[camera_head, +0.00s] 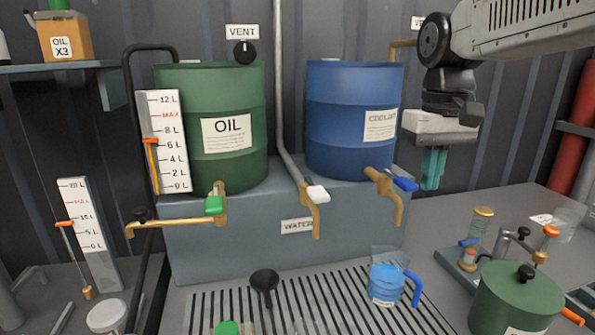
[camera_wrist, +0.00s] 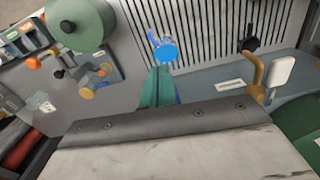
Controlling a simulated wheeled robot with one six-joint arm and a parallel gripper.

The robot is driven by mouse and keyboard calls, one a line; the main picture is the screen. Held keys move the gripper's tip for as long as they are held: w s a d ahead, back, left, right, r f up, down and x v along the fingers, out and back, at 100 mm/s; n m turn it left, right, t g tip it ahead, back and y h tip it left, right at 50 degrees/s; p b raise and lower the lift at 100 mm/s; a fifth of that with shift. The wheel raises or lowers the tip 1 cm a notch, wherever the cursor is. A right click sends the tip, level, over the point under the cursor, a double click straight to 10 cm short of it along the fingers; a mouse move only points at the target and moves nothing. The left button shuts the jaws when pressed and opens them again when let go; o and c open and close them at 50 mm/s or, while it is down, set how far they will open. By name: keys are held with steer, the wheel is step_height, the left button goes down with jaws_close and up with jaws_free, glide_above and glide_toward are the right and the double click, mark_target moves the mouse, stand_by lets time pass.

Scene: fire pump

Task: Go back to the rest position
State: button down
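My gripper (camera_head: 433,168) hangs from my arm at the upper right in the head view, with its teal fingers pointing down. It is to the right of the blue coolant drum (camera_head: 352,120) and its blue-handled tap (camera_head: 392,187), apart from both. In the wrist view the fingers of my gripper (camera_wrist: 159,88) lie close together, with nothing seen held between them. The jug of blue liquid (camera_head: 386,284) stands on the slotted grate below and left of my gripper; it also shows beyond the fingertips in the wrist view (camera_wrist: 165,51).
A green oil drum (camera_head: 225,130) stands left of the blue drum on a grey plinth. A black funnel (camera_head: 264,283) lies on the grate (camera_head: 340,310). A green pump tank (camera_head: 515,300) with valves stands at right. Open space surrounds my gripper.

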steer(key=s+f, duration=0.3)
steer(key=s, duration=0.3)
steer(key=s+d+f+m+t, duration=0.1)
steer(key=s+f, duration=0.3)
steer(key=s, duration=0.3)
steer(key=s+d+f, duration=0.1)
steer(key=s+f, duration=0.3)
steer(key=s, duration=0.3)
steer(key=shift+s+d+f+t, duration=0.15)
steer(key=shift+s+f+t, duration=0.1)
steer(key=shift+t, duration=0.05)
stand_by(1.5)
